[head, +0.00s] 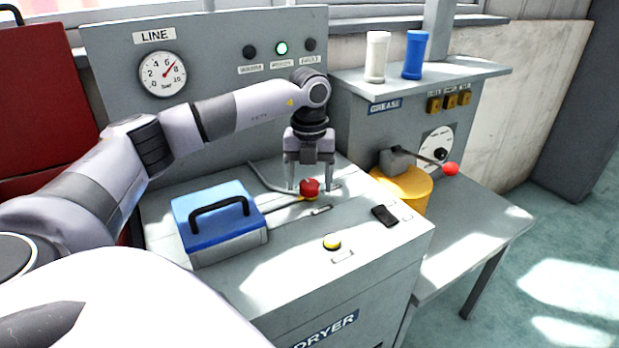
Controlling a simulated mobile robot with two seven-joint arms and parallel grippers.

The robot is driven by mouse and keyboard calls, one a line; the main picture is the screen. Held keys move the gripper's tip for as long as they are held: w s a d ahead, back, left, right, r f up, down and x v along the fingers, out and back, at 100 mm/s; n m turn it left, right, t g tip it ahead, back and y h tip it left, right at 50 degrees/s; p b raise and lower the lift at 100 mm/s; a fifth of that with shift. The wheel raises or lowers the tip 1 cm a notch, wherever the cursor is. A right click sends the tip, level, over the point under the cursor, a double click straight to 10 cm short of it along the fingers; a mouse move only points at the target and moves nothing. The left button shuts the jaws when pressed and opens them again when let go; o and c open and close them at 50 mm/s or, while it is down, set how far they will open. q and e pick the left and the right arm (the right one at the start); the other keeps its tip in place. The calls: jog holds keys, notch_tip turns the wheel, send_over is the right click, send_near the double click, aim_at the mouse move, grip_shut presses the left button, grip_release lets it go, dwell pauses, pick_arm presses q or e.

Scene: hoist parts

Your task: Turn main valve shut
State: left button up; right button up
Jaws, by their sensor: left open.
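The main valve appears to be the red knob (309,188) on top of the grey dryer cabinet, with grey and yellow pipe pieces beside it. My left gripper (310,188) points straight down over it, its two fingers apart on either side of the red knob. I cannot tell whether the fingers touch it. The line gauge (163,74) on the back panel has a red needle pointing to the upper right. My right gripper does not show.
A blue box with a black handle (218,215) stands left of the knob. A yellow button (332,242) and a black switch (384,215) sit in front and to the right. Right of the cabinet is a grease station with a yellow pot (404,188) and a red-tipped lever (450,168).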

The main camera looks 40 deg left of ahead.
pick_arm(q)
jog(key=c, duration=1.1)
jog(key=shift+o, duration=0.2)
